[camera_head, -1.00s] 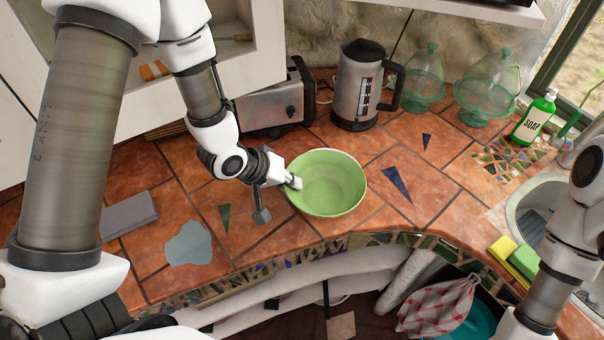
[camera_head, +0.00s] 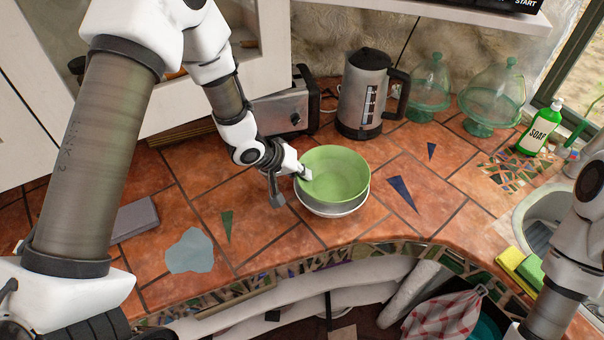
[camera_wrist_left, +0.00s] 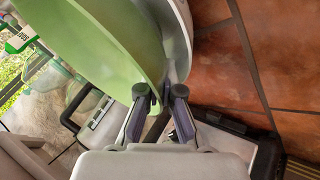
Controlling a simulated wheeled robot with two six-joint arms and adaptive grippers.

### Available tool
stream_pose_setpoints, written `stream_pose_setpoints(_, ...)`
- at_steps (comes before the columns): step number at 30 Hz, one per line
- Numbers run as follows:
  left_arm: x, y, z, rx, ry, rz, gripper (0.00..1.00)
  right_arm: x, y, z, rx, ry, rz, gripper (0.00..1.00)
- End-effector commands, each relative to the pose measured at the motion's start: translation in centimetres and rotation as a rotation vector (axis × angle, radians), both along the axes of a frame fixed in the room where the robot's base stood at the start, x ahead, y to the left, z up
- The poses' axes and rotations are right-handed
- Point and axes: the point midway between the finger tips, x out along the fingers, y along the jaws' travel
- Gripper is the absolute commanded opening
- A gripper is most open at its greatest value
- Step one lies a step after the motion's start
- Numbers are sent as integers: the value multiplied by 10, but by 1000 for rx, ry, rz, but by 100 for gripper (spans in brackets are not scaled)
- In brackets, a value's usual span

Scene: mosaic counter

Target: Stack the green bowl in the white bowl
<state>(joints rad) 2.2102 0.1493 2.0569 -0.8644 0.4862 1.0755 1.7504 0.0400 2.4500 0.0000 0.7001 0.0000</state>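The green bowl (camera_head: 338,168) is upright, directly over the white bowl (camera_head: 330,212), whose rim shows below it. I cannot tell whether it rests in the white bowl or hangs just above. My left gripper (camera_head: 293,186) is at the near-left rim of the green bowl, one finger inside and one outside. In the left wrist view the fingertips (camera_wrist_left: 161,92) are close together with the wall of the green bowl (camera_wrist_left: 115,40) between them; the white bowl (camera_wrist_left: 180,40) is right beside it. My right gripper is out of view.
A toaster (camera_head: 285,112) and a kettle (camera_head: 362,95) stand behind the bowls. Glass domes (camera_head: 493,95) and a soap bottle (camera_head: 540,128) are at the back right. The tiles right of the bowls are clear.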

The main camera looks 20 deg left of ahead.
Motion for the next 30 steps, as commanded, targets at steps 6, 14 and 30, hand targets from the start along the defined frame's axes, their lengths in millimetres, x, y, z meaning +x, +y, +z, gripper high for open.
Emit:
stream_pose_setpoints(6,0,0,-7,0,0,-1,0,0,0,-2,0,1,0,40)
stream_pose_setpoints(14,0,0,-10,1,1,-1,17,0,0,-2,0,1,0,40)
stream_pose_setpoints(30,-12,10,24,-3,-3,3,17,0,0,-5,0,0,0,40)
